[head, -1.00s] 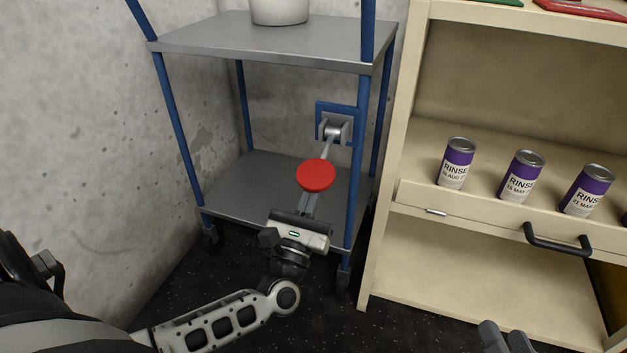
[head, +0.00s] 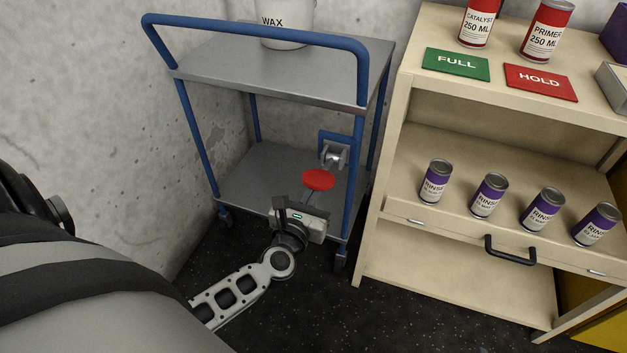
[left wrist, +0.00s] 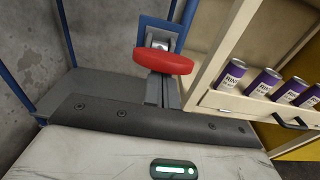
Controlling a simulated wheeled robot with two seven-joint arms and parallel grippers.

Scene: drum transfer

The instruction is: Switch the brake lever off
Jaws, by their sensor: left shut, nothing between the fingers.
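The brake lever has a round red knob (head: 318,180) on a metal arm from a grey pivot (head: 335,156) on a blue plate on the cart's right side. The arm slopes down toward me. My left gripper (head: 308,199) is shut and empty, its fingers just below and in front of the knob. In the left wrist view the knob (left wrist: 165,62) lies over the fingers (left wrist: 162,90) and hides part of them. Whether they touch it I cannot tell. My right gripper is not in view.
The blue-framed cart (head: 357,80) carries a white WAX bucket (head: 285,22) on its top shelf. A beige shelf unit (head: 400,100) with several purple RINSE cans (head: 489,195) stands close on the right. A concrete wall (head: 80,100) is on the left.

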